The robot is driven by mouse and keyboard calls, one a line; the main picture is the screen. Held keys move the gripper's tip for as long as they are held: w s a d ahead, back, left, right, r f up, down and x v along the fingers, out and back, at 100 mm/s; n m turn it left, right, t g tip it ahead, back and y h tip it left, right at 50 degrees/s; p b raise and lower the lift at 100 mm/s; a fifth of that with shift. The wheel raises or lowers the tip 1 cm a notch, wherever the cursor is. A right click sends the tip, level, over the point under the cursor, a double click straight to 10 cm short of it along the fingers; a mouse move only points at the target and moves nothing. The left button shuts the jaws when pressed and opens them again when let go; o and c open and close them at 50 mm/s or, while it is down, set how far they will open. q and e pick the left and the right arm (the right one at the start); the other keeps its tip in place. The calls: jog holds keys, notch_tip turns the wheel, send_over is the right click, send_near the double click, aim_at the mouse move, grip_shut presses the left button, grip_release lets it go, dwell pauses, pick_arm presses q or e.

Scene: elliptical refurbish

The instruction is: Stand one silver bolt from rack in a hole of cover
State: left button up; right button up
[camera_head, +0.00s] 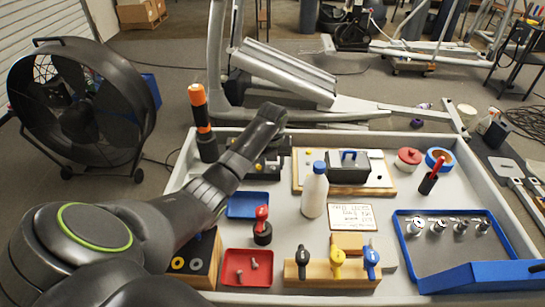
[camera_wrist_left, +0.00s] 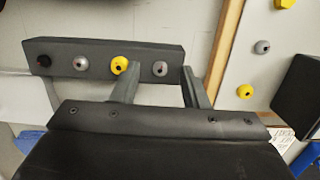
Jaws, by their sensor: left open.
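The dark rack (camera_wrist_left: 100,57) lies across the upper left of the left wrist view. My left gripper (camera_wrist_left: 161,72) is open. Its fingers appear on either side of the right-end silver bolt, with no visible grip on it. A light plate, seemingly the cover (camera_wrist_left: 262,75), is at the right with yellow and silver bolt heads on it. In the head view, my left arm partly hides the rack.
A blue-rimmed tray (camera_head: 440,260) is at the right, and a red tray (camera_head: 247,267) is near the front.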

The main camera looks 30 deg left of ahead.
aim_at(272, 166)
pick_arm(q)
grip_shut()
dwell(0.3)
jog(key=shift+r, duration=0.15)
jog(key=shift+r+p, duration=1.5)
jog(key=shift+p, duration=0.55)
notch_tip(272, 166, up, 4)
jog(key=p, duration=0.4)
jog(key=shift+r+p, duration=0.1)
jog(key=shift+p, duration=0.3)
